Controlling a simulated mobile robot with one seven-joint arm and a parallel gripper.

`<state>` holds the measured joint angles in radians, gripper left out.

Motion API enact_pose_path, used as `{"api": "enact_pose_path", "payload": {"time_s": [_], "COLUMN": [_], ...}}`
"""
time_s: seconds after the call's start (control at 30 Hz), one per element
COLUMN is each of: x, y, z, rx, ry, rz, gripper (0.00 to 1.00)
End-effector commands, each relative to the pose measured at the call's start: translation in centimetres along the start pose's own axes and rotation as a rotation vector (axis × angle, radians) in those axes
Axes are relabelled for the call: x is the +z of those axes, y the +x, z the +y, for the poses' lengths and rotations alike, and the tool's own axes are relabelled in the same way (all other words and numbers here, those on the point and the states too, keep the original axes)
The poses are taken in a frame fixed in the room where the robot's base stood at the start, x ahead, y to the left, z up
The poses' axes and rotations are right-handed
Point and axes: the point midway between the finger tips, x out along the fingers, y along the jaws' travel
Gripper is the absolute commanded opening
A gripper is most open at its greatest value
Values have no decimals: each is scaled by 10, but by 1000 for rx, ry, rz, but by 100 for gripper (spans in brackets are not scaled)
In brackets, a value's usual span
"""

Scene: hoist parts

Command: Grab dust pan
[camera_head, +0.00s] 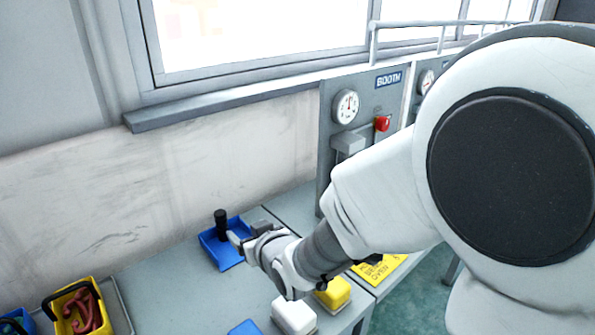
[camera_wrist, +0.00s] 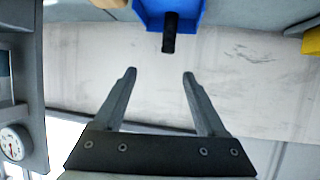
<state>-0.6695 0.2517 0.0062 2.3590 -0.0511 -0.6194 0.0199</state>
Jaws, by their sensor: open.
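The blue dust pan (camera_head: 228,258) sits on the grey counter near the wall, with its black handle (camera_head: 221,222) standing up. In the wrist view the blue pan (camera_wrist: 185,10) is cut off at the top edge, and its black handle (camera_wrist: 170,38) points toward my gripper. My gripper (camera_wrist: 160,72) is open, with nothing between its fingers; the handle lies beyond the fingertips, apart from them. In the head view my gripper (camera_head: 246,236) is beside the pan's right side and covers part of it.
A yellow basket (camera_head: 98,299) with a dark red item stands at the left. A white block (camera_head: 293,316) and a yellow block (camera_head: 334,294) are below my wrist. A grey gauge panel (camera_head: 340,135) rises behind my arm. The counter left of the pan is clear.

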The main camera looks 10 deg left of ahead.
Motion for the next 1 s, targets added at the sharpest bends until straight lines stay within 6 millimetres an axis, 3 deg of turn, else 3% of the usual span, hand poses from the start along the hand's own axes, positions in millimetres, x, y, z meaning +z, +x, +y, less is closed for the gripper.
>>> {"api": "enact_pose_path", "payload": {"time_s": [0.1, 0.27, 0.73, 1.0], "x": [8, 8, 6, 4], "y": [10, 26, 114, 134], "z": [-12, -17, -18, -18], "rx": [-23, -30, -28, -28], "ry": [-8, -11, -11, -10], "rz": [21, 28, 28, 29], "gripper": [74, 74, 74, 74]}}
